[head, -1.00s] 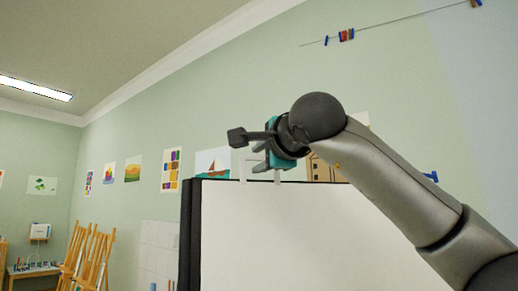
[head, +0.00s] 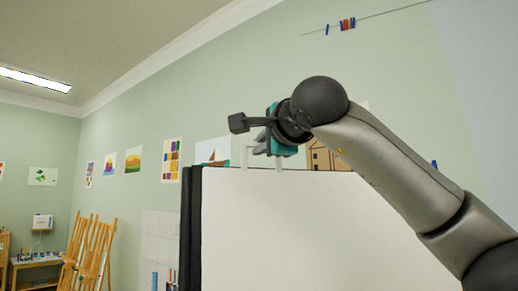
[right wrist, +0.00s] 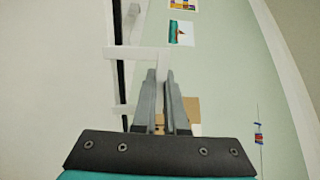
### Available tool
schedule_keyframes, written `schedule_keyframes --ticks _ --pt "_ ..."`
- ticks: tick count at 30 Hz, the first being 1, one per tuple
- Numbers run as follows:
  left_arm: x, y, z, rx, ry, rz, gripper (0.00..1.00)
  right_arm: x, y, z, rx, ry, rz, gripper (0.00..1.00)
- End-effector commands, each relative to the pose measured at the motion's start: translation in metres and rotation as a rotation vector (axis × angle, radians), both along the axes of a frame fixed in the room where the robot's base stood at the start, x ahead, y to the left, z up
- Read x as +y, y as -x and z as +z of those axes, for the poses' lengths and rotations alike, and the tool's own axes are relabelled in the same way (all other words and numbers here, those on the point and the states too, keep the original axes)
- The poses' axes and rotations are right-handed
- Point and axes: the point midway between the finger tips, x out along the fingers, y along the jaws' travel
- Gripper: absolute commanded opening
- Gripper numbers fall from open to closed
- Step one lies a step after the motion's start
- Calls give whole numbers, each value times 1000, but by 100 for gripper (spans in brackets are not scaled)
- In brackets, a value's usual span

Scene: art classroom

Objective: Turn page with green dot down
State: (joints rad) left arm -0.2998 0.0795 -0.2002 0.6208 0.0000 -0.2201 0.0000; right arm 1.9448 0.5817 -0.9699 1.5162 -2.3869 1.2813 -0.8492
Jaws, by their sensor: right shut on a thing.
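A flip chart with a large white page (head: 350,230) and a dark edge (head: 190,230) fills the lower right of the head view. White binding strips (head: 243,157) stand above its top edge. My right gripper (head: 258,146) is at these strips, just above the page's top edge. In the right wrist view its fingers (right wrist: 161,75) are close together beside a white strip (right wrist: 138,53). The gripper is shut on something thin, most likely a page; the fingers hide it. The page (right wrist: 55,80) lies left of the fingers there. I see no green dot. My left gripper is out of view.
Wooden easels (head: 90,250) and a small table (head: 35,262) with art supplies stand at the far left. Pictures hang on the green wall (head: 160,120) behind the chart. The space above the chart is free apart from my right arm.

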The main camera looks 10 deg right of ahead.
Motion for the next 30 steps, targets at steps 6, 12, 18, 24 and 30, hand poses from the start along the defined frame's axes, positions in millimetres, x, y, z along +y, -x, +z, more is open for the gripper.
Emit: schedule_keyframes --ticks 6,12,18,24,30 --pt "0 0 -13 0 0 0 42 -3 21 0 0 1 -2 0" --pt "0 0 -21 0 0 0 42 -4 38 0 3 1 -1 0" --pt "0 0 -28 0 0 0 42 -5 56 1 7 3 -1 0" --pt "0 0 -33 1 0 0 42 -7 73 3 8 3 -1 0" --pt "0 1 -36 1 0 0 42 -8 84 4 10 4 -2 0"
